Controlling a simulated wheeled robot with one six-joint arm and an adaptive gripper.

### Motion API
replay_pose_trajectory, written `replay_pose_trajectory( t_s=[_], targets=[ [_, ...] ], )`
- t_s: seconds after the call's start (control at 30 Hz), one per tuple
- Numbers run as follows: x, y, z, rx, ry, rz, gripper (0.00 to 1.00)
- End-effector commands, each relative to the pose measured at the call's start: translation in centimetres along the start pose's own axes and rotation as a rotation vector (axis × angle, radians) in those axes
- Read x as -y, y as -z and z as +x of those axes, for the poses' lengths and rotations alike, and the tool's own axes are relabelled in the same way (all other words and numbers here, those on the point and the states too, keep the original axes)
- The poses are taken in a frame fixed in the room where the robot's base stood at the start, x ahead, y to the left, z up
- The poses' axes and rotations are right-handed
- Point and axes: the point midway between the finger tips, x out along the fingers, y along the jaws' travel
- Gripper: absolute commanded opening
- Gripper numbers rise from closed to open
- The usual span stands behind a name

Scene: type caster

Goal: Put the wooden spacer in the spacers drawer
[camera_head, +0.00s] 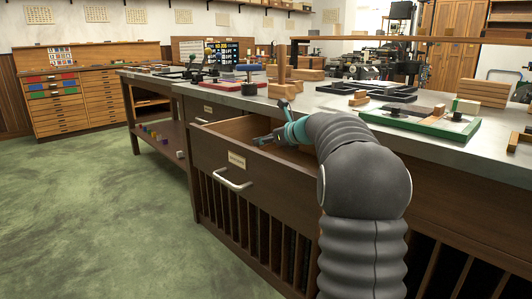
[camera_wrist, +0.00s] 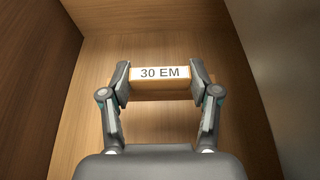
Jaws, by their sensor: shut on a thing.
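The wooden spacer (camera_wrist: 160,84) is a small block with a white face marked "30 EM" in the wrist view. My gripper (camera_wrist: 161,80) is shut on it, one finger against each end. The spacer is inside the open drawer (camera_head: 225,145), with the drawer's wooden floor beneath it and walls around it. Whether the spacer touches the floor I cannot tell. In the head view my gripper (camera_head: 270,138) reaches over the open drawer, and the spacer is not clear there. The drawer front has a pale label, too small to read, and a metal handle.
The grey bench top (camera_head: 330,101) lies just behind the drawer, with wooden blocks (camera_head: 283,88) and a green-framed tray (camera_head: 425,122) on it. A second drawer, shut, sits farther left. Slotted racks are below. The green floor at left is clear.

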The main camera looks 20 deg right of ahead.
Motion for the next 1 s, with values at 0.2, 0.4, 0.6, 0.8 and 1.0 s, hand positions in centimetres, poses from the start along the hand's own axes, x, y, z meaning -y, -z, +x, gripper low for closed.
replay_pose_trajectory(
  t_s=[0.2, 0.4, 0.6, 0.8, 1.0],
  targets=[
    [-0.1, 1.5, 0.9, -0.002, -0.002, 0.000, 0.27],
    [-0.1, 3.7, 1.8, -0.001, -0.002, -0.001, 0.27],
    [-0.1, 3.7, 1.8, 0.000, -0.001, -0.001, 0.27],
    [-0.1, 4.1, 2.0, 0.000, -0.002, -0.001, 0.27],
    [-0.1, 4.0, 1.9, 0.000, -0.002, -0.001, 0.86]
  ],
)
